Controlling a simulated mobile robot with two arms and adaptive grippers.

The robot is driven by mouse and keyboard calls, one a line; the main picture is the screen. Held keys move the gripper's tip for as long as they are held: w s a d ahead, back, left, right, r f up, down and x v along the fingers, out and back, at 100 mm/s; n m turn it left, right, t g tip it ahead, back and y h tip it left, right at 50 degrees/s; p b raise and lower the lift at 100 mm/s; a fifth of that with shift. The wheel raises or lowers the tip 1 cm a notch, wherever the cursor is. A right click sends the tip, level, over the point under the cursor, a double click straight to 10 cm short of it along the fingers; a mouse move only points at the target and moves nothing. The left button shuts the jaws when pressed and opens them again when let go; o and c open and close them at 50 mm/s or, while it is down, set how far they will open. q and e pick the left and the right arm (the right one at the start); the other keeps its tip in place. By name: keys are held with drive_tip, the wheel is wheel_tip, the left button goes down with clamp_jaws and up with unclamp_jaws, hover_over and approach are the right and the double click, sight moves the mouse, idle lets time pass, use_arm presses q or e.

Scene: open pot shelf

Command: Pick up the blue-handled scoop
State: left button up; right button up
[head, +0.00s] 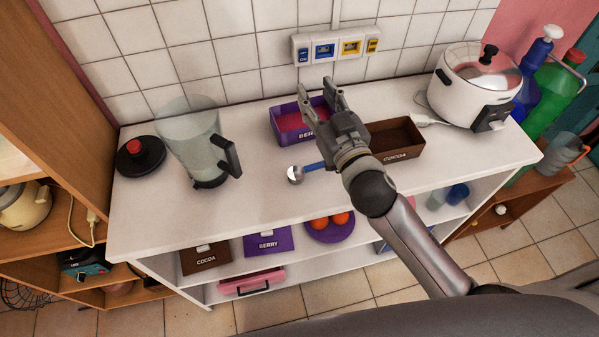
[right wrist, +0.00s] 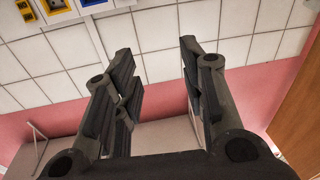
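The blue-handled scoop (head: 297,174) lies on the white counter, its round metal bowl to the left and its blue handle running right under my right gripper. The handle's far end is hidden by my arm. My right gripper (head: 320,90) is above the counter, over the purple berry box, with its fingers apart and nothing between them. In the right wrist view the two fingers (right wrist: 155,85) are spread wide, with wall tiles and a pink band behind them; the scoop does not show there. My left gripper is in neither view.
A purple berry box (head: 284,127) and a brown cocoa box (head: 408,137) stand beside the gripper. A clear blender jug (head: 192,140) and black lid (head: 140,158) are left. A white cooker (head: 465,95) stands right. The front middle of the counter (head: 250,205) is clear.

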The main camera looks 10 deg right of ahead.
drive_tip(key=a+r+n+y, duration=0.6)
drive_tip(key=a+r+y, duration=0.2)
drive_tip(key=y, duration=0.1)
drive_tip(key=a+n+g+y, duration=0.3)
drive_tip(key=n+y, duration=0.1)
drive_tip(key=n, duration=0.1)
drive_tip(key=n+g+h, duration=0.6)
drive_tip(key=g+h, duration=0.6)
drive_tip(key=g, duration=0.4)
approach(315, 165)
drive_tip(key=p+x, duration=0.1)
drive_tip(key=x, duration=0.2)
drive_tip(key=shift+f, duration=0.3)
drive_tip(key=shift+y, duration=0.3)
drive_tip(key=p+x, duration=0.2)
drive_tip(key=x, duration=0.2)
drive_tip(key=shift+s+a+f, duration=0.1)
drive_tip(key=shift+f, duration=0.3)
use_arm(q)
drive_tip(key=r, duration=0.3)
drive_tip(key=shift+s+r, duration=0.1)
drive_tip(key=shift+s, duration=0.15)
use_arm(e)
drive_tip(key=shift+a+f, duration=0.1)
drive_tip(key=shift+f, duration=0.15)
